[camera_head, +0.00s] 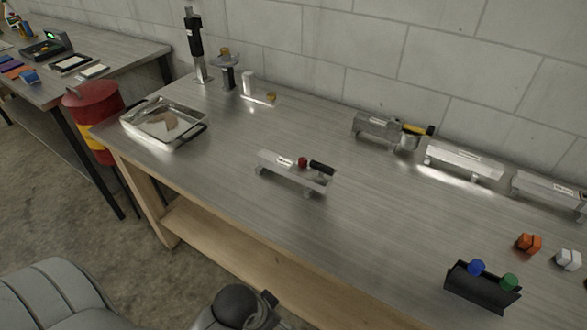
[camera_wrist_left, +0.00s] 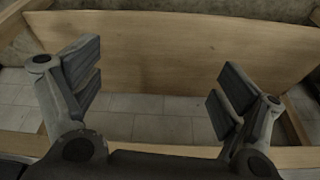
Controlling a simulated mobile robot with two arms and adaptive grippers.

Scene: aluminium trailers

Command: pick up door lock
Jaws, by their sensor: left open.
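I cannot tell for sure which item is the door lock. A small aluminium trailer (camera_head: 290,173) stands near the middle of the workbench in the head view, with a white label, a small red piece (camera_head: 302,162) and a black piece (camera_head: 322,168) at its top right. My left gripper (camera_wrist_left: 155,85) is open and empty in the left wrist view, its fingers wide apart. Behind them are only wooden boards and grey floor; no part of the trailer shows there. My right gripper is not in view.
The workbench (camera_head: 225,160) has free room around the trailer. A metal tray (camera_head: 135,132) is at the left, more aluminium units (camera_head: 465,160) stand along the wall, and a black holder (camera_head: 480,293) with blue and green knobs is at the lower right. A red barrel (camera_head: 92,105) stands left.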

